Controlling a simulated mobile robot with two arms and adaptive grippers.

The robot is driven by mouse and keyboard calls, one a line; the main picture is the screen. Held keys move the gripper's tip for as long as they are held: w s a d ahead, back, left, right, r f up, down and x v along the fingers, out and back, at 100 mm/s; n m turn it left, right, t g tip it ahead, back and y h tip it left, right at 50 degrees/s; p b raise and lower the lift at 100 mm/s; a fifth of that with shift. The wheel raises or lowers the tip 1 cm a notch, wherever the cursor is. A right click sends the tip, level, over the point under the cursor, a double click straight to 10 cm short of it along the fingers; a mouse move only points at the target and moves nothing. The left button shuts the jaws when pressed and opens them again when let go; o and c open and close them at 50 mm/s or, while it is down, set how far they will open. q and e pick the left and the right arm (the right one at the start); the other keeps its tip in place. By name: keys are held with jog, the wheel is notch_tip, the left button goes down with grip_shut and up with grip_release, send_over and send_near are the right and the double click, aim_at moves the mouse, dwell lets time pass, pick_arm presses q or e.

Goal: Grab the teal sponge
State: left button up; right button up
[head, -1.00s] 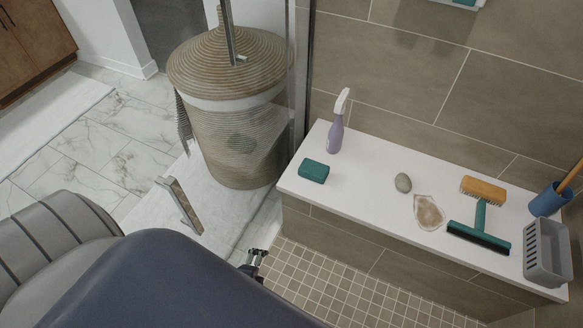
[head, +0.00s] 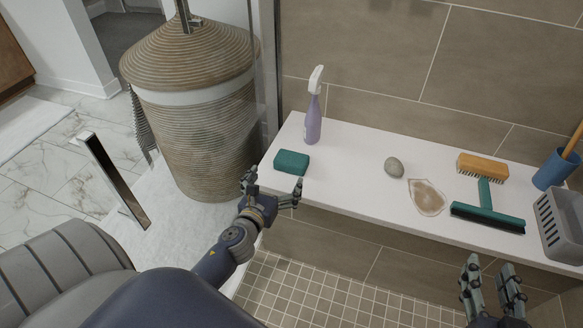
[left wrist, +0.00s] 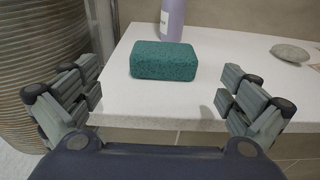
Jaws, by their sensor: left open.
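The teal sponge (head: 292,162) is a small rounded block lying flat near the left end of the white bench top. In the left wrist view the sponge (left wrist: 164,60) lies ahead of my left gripper, centred between its fingers. My left gripper (head: 273,182) is open and empty at the bench's front edge, just short of the sponge and apart from it; its fingers also show in the left wrist view (left wrist: 160,95). My right gripper (head: 491,280) is at the lower right, in front of the bench, with its two fingers apart and nothing between them.
A purple spray bottle (head: 313,112) stands just behind the sponge. A grey stone (head: 394,167), a soap dish (head: 427,198), a brush (head: 482,167), a teal squeegee (head: 487,212) and a grey basket (head: 562,222) are further right. A wicker hamper (head: 197,125) stands left, behind glass.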

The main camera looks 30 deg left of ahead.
aim_at(291, 157)
pick_arm(q)
jog(key=x, duration=0.4)
jog(key=shift+w+a+f+b, duration=0.1)
jog(key=shift+w+b, duration=0.25)
jog(key=shift+w, duration=0.3)
jog(key=shift+b+x, duration=0.7)
jog(key=shift+x, duration=1.85)
pick_arm(e)
notch_tip(291, 157, up, 10)
jog(key=a+t+y, duration=0.1)
jog(key=t, duration=0.5)
jog(key=shift+a+r+y, duration=0.25)
jog(key=shift+y, duration=0.05)
pick_arm(q)
jog(key=c, duration=0.8)
